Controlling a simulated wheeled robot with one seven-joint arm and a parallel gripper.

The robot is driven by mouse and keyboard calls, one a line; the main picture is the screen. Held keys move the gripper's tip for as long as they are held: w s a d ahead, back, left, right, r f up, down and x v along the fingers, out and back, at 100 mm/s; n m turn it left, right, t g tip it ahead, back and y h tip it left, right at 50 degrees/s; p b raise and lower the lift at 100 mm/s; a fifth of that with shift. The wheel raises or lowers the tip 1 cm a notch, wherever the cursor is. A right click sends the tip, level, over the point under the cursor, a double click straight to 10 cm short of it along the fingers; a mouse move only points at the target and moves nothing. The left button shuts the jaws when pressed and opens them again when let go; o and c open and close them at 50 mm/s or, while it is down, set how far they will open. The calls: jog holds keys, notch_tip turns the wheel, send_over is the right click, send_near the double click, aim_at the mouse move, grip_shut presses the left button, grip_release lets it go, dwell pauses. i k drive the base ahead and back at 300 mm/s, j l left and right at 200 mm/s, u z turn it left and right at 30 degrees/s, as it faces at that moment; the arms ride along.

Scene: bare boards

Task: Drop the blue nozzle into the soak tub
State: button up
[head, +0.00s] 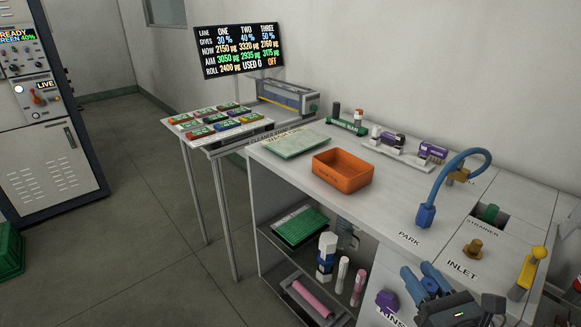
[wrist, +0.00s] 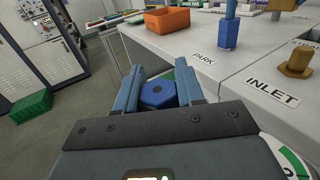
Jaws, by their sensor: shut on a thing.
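My gripper (head: 422,282) is at the lower right of the head view, in front of the bench's near edge. In the wrist view, its two blue fingers (wrist: 158,86) are shut on a dark blue six-sided piece with a round mark on its face, the blue nozzle (wrist: 157,97). In the head view I cannot clearly tell the nozzle from the fingers. The soak tub appears to be the orange open box (head: 342,180) on the bench top, also at the top of the wrist view (wrist: 168,22). The lettering on its front is too small to read.
A blue hose with a hex end (head: 426,214) stands near the PARK label, between my gripper and the tub's right side. A brass inlet fitting (head: 473,247) and a yellow-handled lever (head: 529,270) are to the right.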

aim_at(342, 169)
jog(key=i+j+u, duration=0.3)
jog(key=u, duration=0.15)
jog(key=i+j+u, duration=0.3)
jog(key=u, duration=0.15)
jog(key=i+j+z, duration=0.35)
jog(key=i, duration=0.2)
